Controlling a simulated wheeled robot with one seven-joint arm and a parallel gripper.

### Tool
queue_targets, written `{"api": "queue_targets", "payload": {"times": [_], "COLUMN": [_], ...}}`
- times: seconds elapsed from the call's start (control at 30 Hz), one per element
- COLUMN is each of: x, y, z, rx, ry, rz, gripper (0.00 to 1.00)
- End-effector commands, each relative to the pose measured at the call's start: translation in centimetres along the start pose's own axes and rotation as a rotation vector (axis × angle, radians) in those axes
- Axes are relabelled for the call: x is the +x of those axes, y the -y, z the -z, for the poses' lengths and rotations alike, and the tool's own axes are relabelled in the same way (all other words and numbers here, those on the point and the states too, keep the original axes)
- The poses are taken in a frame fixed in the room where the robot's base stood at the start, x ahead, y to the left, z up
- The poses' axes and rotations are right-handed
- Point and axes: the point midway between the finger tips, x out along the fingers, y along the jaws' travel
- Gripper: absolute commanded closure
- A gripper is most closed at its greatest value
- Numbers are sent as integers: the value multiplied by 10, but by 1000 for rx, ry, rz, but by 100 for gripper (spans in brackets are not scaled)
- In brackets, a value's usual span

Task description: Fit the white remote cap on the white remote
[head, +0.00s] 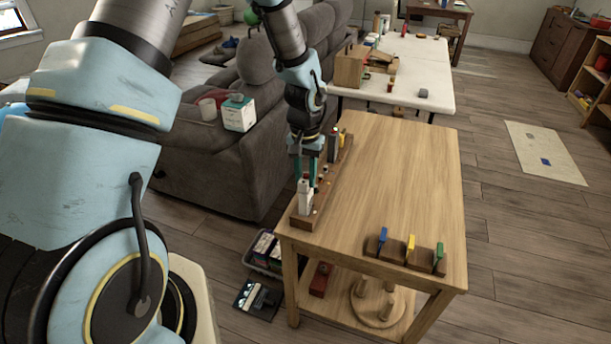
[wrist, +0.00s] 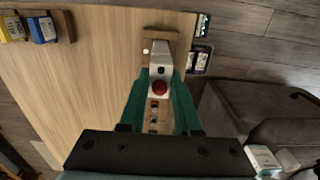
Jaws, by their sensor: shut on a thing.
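The white remote (head: 306,204) stands upright at the near end of a long wooden rack (head: 323,182) on the wooden table. A white piece with a red round spot, which I take as the white remote cap (head: 303,186), is at its top; it also shows in the wrist view (wrist: 160,88). My gripper (head: 307,178) points down over this end of the rack. In the wrist view its teal fingers (wrist: 160,95) close on the white piece from both sides. I cannot tell whether cap and remote are seated or only touching.
Other pieces (head: 333,143) stand toward the rack's far end. A wooden holder (head: 407,251) with blue, yellow and green pieces is at the table's near right. The table's middle (head: 395,180) is clear. A grey sofa (head: 220,165) stands close on the left.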

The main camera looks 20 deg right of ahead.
Motion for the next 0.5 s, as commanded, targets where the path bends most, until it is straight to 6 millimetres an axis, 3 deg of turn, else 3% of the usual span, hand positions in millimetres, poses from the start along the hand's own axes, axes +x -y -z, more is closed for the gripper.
{"api": "queue_targets", "payload": {"times": [0.5], "x": [8], "y": [0], "z": [0], "rx": [0], "ry": [0], "rz": [0], "gripper": [100]}}
